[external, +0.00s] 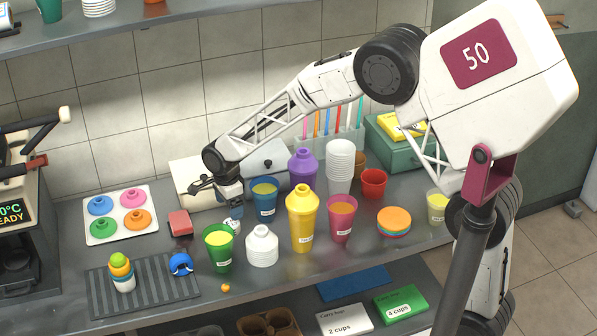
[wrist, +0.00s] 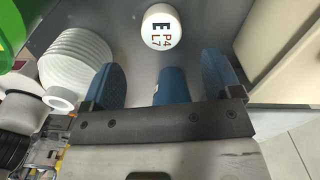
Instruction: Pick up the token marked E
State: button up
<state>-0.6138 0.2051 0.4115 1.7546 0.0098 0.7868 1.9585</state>
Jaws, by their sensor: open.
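A stack of white lids (external: 262,246) and a green cup (external: 218,248) stand close by, with a blue cup (external: 264,197) and yellow shaker (external: 302,218) to the right. A red sponge (external: 180,223) and striped mat (external: 150,292) lie left. Bare counter surrounds the token.

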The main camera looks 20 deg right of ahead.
aim_at(230, 223)
jog(key=shift+f, duration=1.3)
jog(key=shift+a+f, duration=0.1)
jog(key=shift+f, duration=2.5)
jog(key=c, duration=1)
jog(key=shift+r, duration=0.1)
jog(key=shift+r, duration=4.95)
